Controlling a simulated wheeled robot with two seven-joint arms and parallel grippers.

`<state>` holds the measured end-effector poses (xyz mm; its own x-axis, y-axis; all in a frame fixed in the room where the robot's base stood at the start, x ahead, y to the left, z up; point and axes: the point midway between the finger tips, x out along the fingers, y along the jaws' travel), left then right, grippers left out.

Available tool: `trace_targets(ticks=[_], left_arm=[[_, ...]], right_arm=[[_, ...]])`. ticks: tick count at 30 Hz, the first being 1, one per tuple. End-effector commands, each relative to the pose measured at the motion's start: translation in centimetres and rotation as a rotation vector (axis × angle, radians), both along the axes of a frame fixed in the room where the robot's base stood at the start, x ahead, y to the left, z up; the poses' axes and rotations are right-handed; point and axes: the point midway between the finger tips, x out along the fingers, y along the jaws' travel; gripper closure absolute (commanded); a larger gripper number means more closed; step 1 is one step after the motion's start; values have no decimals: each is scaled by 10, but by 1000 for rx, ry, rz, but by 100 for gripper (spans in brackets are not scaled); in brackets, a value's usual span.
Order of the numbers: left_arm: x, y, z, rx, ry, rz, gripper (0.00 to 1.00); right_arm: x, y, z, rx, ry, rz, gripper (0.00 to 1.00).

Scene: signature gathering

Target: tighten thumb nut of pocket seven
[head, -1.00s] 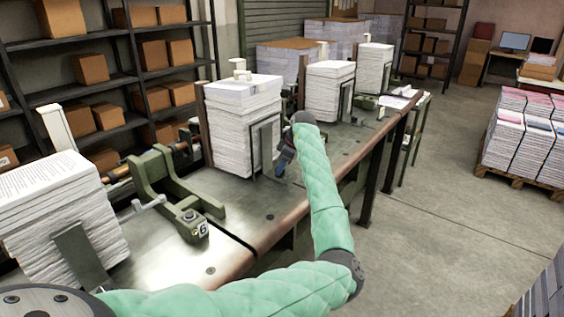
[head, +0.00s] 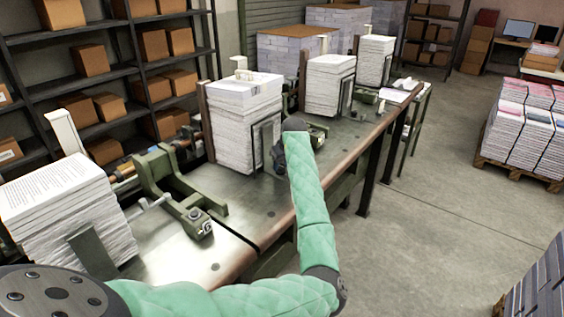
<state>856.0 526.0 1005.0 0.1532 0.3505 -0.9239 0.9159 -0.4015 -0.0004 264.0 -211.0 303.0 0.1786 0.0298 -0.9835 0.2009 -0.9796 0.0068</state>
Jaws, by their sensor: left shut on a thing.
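My left gripper (head: 279,155) is small and dark at the end of my green-sleeved arm. It is low beside the front of the second paper stack (head: 243,120), past the pocket marked 6. It is shut, and its fingertips are mostly hidden by my wrist. The thumb nut of pocket seven is hidden there too. Part of a green pocket frame (head: 318,131) shows just beyond my wrist. My right gripper is out of view.
The pocket six bracket (head: 170,185) and the nearest paper stack (head: 62,212) stand at the left on the metal table (head: 232,185). More stacks (head: 330,85) stand further along. Shelves line the left wall. The floor right of the table is clear up to a pallet (head: 520,165).

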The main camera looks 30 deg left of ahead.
Motion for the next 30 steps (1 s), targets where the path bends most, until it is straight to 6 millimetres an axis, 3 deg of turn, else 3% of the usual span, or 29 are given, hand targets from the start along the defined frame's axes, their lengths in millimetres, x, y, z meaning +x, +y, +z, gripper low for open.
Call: trace_targets(ticks=[17, 18, 21, 30], left_arm=[[1, 0, 2, 2, -3, -31, 89], [1, 0, 2, 2, -3, -31, 60], [1, 0, 2, 1, -2, -31, 44], [0, 0, 2, 0, -2, -30, 44]], right_arm=[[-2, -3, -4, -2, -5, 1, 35], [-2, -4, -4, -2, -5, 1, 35], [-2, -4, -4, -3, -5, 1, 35], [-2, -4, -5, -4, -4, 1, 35]])
